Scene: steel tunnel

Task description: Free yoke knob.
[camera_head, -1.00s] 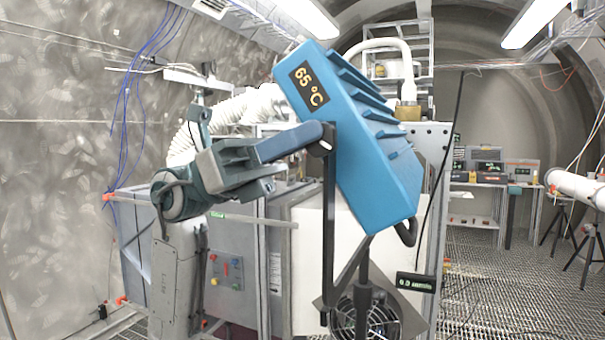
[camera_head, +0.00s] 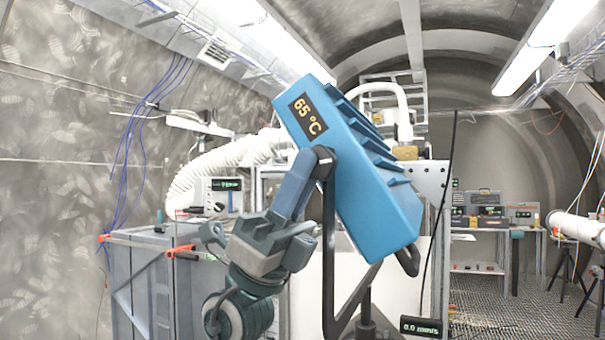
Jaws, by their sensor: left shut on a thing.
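A blue ribbed box (camera_head: 365,190) with a "65 °C" label hangs tilted in a black yoke (camera_head: 330,265). The yoke knob (camera_head: 322,162) is a dark round hub on the box's near side, with a flat blue-grey lever (camera_head: 293,187) running down and left from it. My left gripper (camera_head: 278,225) is shut on the lower end of this lever; its jaws hide that end. My arm comes up from below. My right gripper is not in view.
A small display (camera_head: 421,327) reading "0.0 mm/s" is by the yoke's foot. A grey cabinet (camera_head: 150,285) with orange clamps stands at left. A white hose (camera_head: 225,165) and a bench of instruments (camera_head: 490,222) are behind. Grating floor at right is open.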

